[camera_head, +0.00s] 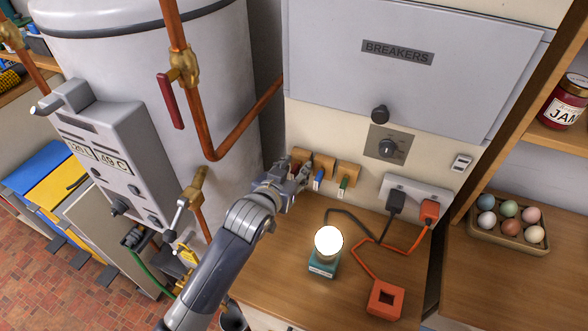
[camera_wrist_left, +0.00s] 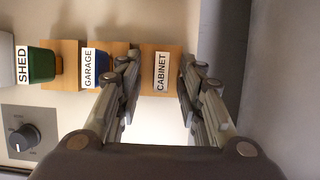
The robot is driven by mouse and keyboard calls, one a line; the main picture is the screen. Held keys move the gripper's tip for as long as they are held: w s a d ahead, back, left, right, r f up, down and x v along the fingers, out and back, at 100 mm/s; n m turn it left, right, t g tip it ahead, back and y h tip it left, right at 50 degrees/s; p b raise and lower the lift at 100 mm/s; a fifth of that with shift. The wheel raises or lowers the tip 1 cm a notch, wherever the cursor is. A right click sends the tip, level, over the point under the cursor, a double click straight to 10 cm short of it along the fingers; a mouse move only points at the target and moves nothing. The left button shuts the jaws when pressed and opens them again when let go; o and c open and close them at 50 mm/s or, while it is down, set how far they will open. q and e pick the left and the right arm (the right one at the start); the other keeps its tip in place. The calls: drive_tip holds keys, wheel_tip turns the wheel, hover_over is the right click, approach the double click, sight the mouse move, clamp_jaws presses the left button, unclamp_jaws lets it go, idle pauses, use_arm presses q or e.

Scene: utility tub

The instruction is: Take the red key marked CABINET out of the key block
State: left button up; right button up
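The wooden key block (camera_head: 325,162) is on the wall below the breaker panel. My left gripper (camera_head: 300,172) is at its left end and covers much of the red key (camera_head: 295,166). In the left wrist view, the gripper (camera_wrist_left: 160,70) is open, its two fingers on either side of the white CABINET label (camera_wrist_left: 161,71). The wood of the block (camera_wrist_left: 165,50) shows behind the label. No red part of the key shows clearly there, and I cannot tell whether a finger touches it. My right gripper is not in view.
The blue GARAGE key (camera_wrist_left: 100,70) is close beside one finger, with the green SHED key (camera_wrist_left: 42,65) beyond. A dial (camera_head: 388,148) and plugs (camera_head: 396,200) are to the right. A lit bulb (camera_head: 328,240) and red-orange box (camera_head: 387,300) stand on the worktop below. The heater tank (camera_head: 130,70) is left.

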use_arm(q)
clamp_jaws()
drive_tip(key=shift+s+a, duration=0.1)
drive_tip(key=shift+s, duration=0.05)
drive_tip(key=shift+s+a+p, duration=0.3)
drive_tip(key=shift+s+p, duration=0.25)
drive_tip(key=shift+s, duration=0.15)
drive_tip(key=shift+s, duration=0.1)
drive_tip(key=shift+s+a+p, duration=0.3)
drive_tip(key=shift+s+p, duration=0.15)
drive_tip(key=shift+s, duration=0.3)
drive_tip(key=shift+s+a+p, duration=0.3)
drive_tip(key=shift+s+p, duration=0.15)
drive_tip(key=shift+s, duration=0.25)
